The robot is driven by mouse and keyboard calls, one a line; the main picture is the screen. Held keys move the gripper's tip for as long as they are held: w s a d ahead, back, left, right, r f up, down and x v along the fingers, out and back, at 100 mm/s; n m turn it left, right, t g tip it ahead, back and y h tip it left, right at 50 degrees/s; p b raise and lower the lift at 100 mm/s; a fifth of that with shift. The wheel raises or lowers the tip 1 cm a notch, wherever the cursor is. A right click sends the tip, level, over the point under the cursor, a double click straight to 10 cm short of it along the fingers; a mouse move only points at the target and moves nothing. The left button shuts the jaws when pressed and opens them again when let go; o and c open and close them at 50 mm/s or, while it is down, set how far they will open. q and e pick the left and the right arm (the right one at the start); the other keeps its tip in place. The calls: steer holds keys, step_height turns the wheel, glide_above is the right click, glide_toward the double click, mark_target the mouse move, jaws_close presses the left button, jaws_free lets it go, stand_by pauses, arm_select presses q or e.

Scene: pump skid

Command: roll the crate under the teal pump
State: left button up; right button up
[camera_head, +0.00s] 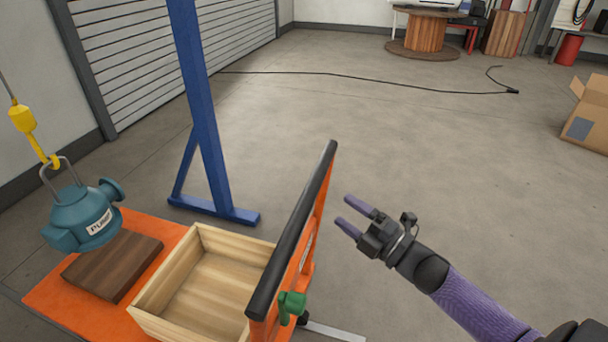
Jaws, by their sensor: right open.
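The teal pump (82,215) hangs from a yellow hook (27,125) at the left, over a dark wooden block (113,264). The open wooden crate (203,288) sits on an orange platform (58,290), to the right of the block and not under the pump. The platform has an orange frame with a black push handle (295,225) at its right side. My right gripper (343,214) is open and empty, to the right of the handle and apart from it. My left gripper is not in view.
A blue gantry leg (198,100) stands on the floor behind the crate. A green clamp-like part (291,305) is on the handle frame. A black cable (370,79) crosses the floor, and a cardboard box (588,115) sits at right. The middle floor is clear.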

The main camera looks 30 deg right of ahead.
mark_target(312, 189)
steer(key=b+x, duration=0.1)
steer(key=x, duration=0.7)
steer(key=shift+a+b, duration=0.2)
steer(key=shift+b, duration=0.2)
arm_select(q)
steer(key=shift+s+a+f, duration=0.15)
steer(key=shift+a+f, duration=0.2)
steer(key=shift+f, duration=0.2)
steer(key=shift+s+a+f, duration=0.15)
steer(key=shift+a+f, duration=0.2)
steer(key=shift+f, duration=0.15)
arm_select(e)
steer(key=shift+w+a+r, duration=0.1)
steer(key=shift+w+a, duration=0.05)
steer(key=shift+w, duration=0.3)
jaws_close()
